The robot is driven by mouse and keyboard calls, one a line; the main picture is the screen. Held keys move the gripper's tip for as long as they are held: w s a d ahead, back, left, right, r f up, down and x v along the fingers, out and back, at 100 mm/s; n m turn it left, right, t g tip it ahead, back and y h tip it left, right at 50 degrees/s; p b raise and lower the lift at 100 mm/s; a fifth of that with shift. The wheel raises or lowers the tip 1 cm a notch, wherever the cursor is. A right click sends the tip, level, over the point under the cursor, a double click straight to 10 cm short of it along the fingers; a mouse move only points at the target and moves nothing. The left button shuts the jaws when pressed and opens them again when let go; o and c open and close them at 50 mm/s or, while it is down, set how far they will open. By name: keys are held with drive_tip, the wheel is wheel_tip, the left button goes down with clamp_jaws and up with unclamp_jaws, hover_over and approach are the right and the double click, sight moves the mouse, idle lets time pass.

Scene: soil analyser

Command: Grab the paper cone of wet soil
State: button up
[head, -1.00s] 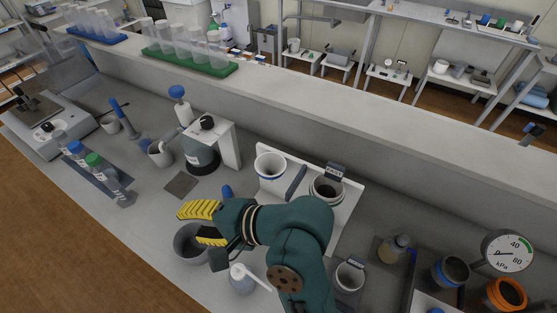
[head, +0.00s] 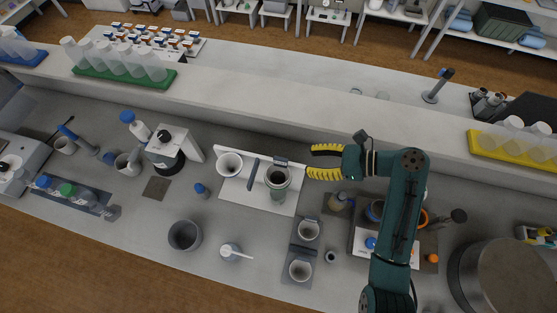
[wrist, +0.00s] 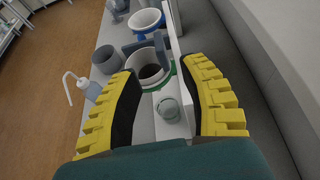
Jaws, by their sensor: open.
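A white-rimmed funnel-like cup with dark contents and a green band (head: 278,177) stands at the right of the white stand (head: 240,190); I take it for the paper cone of wet soil. In the wrist view the dark-filled cup (wrist: 152,74) shows ahead, between and beyond my yellow fingers. My gripper (head: 311,160) is open and empty, just right of the cup and pointing left at it. I see no contact. The cup's lower part is hard to make out.
Another white cup (head: 230,163) stands left on the same stand. A small label plate (head: 282,160) rises behind the dark-filled cup.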

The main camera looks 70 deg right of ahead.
sight(281, 160)
drive_tip(key=x, duration=1)
drive_tip(key=shift+s+a, duration=0.1)
clamp_jaws()
